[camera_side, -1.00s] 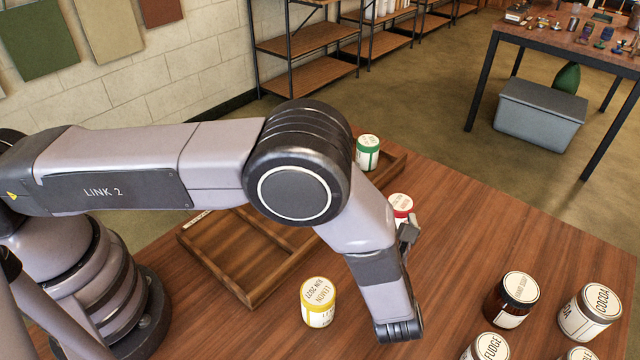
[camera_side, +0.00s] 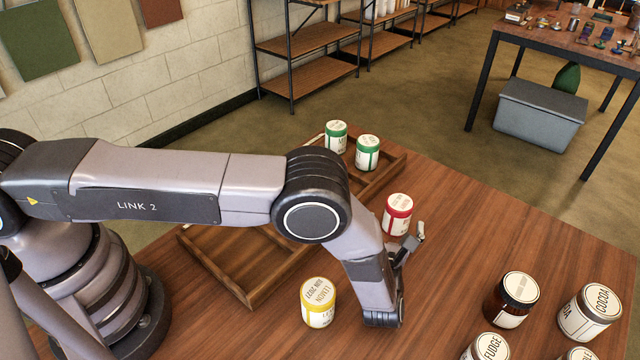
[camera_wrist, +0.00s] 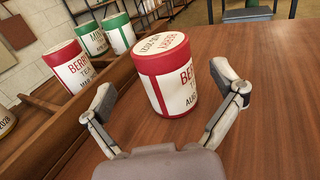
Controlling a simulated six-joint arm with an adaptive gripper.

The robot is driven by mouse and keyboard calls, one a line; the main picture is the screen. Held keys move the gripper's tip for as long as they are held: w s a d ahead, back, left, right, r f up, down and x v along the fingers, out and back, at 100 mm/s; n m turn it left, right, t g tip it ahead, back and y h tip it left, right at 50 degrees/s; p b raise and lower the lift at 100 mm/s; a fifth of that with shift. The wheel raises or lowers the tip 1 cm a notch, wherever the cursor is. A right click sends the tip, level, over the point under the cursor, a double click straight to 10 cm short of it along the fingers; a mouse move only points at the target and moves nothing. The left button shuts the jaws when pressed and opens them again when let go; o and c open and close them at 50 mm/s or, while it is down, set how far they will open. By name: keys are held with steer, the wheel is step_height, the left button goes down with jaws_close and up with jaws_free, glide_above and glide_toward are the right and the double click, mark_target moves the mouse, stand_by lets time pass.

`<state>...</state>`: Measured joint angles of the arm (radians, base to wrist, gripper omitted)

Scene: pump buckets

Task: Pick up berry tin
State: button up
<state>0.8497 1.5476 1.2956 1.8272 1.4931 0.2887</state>
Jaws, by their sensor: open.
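A berry tin (camera_side: 397,214), red with a white label, stands upright on the table beside the wooden tray. In the wrist view the berry tin (camera_wrist: 165,72) stands just ahead of my gripper (camera_wrist: 165,95), roughly between its spread fingertips. My gripper is open and empty, and no contact with the tin shows. In the side view my gripper (camera_side: 408,248) is low over the table, close to the tin on its near side. A second berry tin (camera_wrist: 78,75) stands at the tray in the wrist view; my arm hides it in the side view.
The divided wooden tray (camera_side: 243,290) holds two green-lidded tins (camera_side: 368,152) at its far end. A yellow lemon tin (camera_side: 318,303) stands near my arm. The table right of the berry tin is clear.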

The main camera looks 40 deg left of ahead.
mark_target(398, 218)
steer(key=x, duration=0.4)
steer(key=shift+d, duration=0.15)
steer(key=c, duration=1.4)
steer(key=shift+o, duration=0.2)
steer(key=shift+r, duration=0.1)
